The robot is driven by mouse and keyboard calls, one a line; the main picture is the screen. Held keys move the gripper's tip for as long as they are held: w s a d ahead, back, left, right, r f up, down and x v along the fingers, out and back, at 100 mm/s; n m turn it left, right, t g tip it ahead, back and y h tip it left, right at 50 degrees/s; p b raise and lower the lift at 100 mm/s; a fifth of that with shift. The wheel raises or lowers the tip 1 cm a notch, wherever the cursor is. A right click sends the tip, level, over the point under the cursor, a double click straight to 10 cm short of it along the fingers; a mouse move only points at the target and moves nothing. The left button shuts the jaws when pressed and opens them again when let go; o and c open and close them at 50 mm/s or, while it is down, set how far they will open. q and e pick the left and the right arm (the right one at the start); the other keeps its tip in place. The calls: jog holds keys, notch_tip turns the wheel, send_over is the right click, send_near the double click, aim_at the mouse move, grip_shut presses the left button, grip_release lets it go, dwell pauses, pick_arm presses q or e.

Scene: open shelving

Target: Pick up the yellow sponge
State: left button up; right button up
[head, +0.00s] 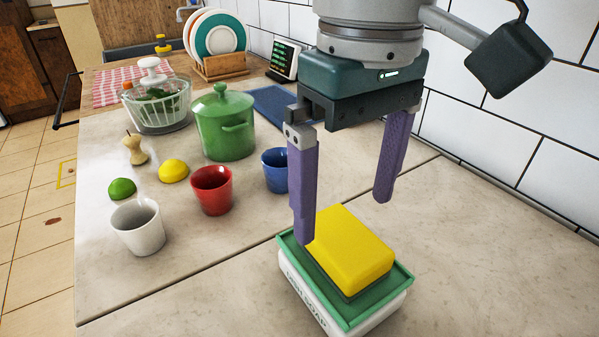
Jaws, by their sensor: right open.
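The yellow sponge (349,252) is a thick block lying in a green tray (404,275) on top of a white soap holder (318,312). The holder stands on the near part of the counter. My right gripper (343,220) is open and empty, pointing down above the sponge. One purple finger overlaps the left edge of the sponge in the picture; I cannot tell whether it touches. The other finger is higher, behind and to the right of the sponge. My left gripper is not in view.
A white cup (138,228), a red cup (212,190) and a blue cup (275,170) stand left of the holder. A tiled wall (490,135) bounds the right. Counter right of the holder is clear.

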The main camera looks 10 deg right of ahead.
aim_at(345, 236)
notch_tip(345, 236, down, 5)
jog(key=shift+d+r+b, duration=0.1)
jog(key=shift+b, duration=0.2)
jog(key=shift+c, duration=0.2)
jog(key=c, duration=1.3)
jog(key=shift+o, duration=0.2)
notch_tip(345, 236, up, 20)
jog(key=p, duration=0.3)
jog(key=shift+p, duration=0.3)
